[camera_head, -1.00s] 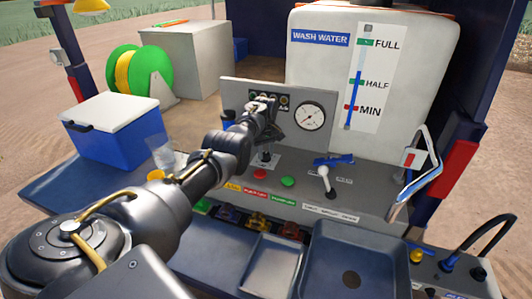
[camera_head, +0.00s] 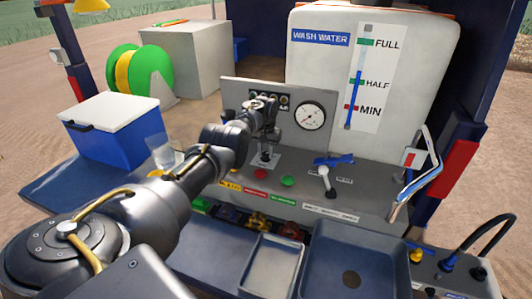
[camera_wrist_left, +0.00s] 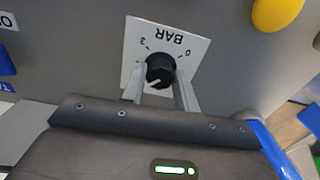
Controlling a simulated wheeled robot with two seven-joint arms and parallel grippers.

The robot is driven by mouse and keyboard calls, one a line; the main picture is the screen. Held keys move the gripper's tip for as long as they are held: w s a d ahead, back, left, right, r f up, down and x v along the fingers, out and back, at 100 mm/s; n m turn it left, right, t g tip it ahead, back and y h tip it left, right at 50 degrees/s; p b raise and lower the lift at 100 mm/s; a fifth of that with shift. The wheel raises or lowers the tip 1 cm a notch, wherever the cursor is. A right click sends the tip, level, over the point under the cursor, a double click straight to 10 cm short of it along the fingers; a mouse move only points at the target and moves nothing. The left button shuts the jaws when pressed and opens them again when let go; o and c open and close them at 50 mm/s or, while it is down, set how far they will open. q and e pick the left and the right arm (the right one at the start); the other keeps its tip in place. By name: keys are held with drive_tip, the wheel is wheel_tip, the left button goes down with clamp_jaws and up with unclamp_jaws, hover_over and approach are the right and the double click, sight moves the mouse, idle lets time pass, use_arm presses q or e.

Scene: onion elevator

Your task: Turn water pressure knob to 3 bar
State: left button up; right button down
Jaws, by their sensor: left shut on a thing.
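The water pressure knob is a black dial (camera_wrist_left: 160,70) with a white pointer line, on a white plate marked BAR (camera_wrist_left: 174,38), upside down in the left wrist view. The pointer slants to the lower left there. My left gripper (camera_wrist_left: 161,80) has its two fingers on either side of the knob, shut on it. In the head view my left gripper (camera_head: 266,146) comes down over the knob's white plate (camera_head: 265,160), hiding much of it. A round pressure gauge (camera_head: 310,116) is on the upright panel behind; its needle is too small to read. My right gripper is not in view.
Red (camera_head: 262,173) and green (camera_head: 287,180) buttons and a white-knobbed lever (camera_head: 325,174) stand near the knob. A blue valve handle (camera_head: 333,159) lies to the right. A white wash water tank (camera_head: 420,60) stands behind. A blue cooler (camera_head: 113,140) is at the left.

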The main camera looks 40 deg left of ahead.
use_arm(q)
drive_tip(key=m+b, duration=0.1)
drive_tip(key=m, duration=0.3)
drive_tip(key=shift+f+m, duration=0.1)
drive_tip(key=shift+m, duration=0.2)
drive_tip(key=m+b, duration=0.1)
drive_tip(key=m, duration=0.3)
drive_tip(key=shift+m, duration=0.3)
drive_tip(key=m+b, duration=0.2)
drive_tip(key=m, duration=0.3)
drive_tip(key=shift+b, duration=0.35)
drive_tip(key=shift+m+b, duration=0.65)
drive_tip(key=shift+m, duration=1.35)
drive_tip(key=o, duration=1)
